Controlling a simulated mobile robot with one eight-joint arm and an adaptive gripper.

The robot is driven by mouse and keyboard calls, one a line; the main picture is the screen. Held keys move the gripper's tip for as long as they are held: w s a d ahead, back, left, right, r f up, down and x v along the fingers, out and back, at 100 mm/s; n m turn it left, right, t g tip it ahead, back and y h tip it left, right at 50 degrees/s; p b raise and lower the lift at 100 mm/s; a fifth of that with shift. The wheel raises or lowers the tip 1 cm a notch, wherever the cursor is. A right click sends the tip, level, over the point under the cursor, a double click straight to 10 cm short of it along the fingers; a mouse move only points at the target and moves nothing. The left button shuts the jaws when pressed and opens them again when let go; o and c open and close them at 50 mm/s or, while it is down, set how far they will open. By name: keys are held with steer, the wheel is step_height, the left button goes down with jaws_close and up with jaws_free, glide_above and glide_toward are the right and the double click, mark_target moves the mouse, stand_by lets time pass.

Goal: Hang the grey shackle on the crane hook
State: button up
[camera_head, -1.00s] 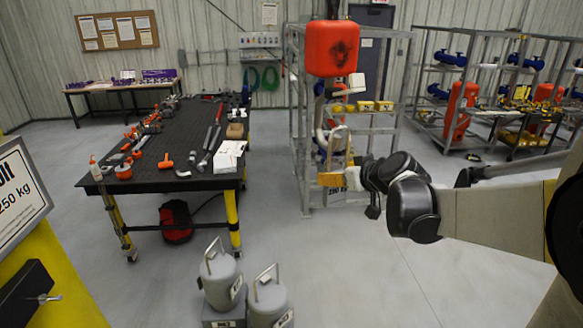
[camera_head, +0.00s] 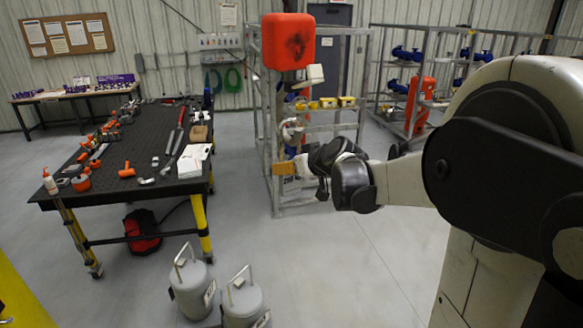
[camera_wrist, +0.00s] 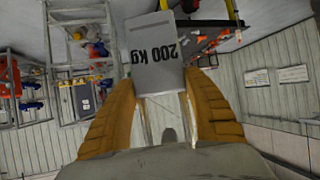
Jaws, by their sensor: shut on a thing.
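My gripper (camera_head: 284,169), with orange-brown fingers, is in front of the metal rack in the head view. In the wrist view its fingers (camera_wrist: 165,115) are shut on the grey shackle (camera_wrist: 155,60), which has a flat face marked "200 kg", upside down there. Two thin grey legs run down from that face between the fingers. In the head view the shackle is small and hard to make out at the fingertips. The red-orange crane hoist (camera_head: 288,42) hangs above the gripper. A pale hook shape (camera_head: 292,130) seems to show below it, unclear against the rack.
A black workbench (camera_head: 125,150) with tools stands at the left. Two grey canisters (camera_head: 190,290) stand on the floor in front. A metal rack (camera_head: 272,115) with yellow bins is right behind the gripper. The floor at middle right is clear.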

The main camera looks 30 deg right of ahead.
mark_target(293, 176)
steer(key=shift+w+f+b, duration=0.2)
steer(key=shift+f+b, duration=0.55)
steer(key=shift+f, duration=0.25)
steer(key=shift+w+f+b, duration=0.2)
steer(key=shift+f+b, duration=0.55)
steer(key=shift+f, duration=0.2)
steer(key=o, duration=0.9)
steer(key=shift+s, duration=0.1)
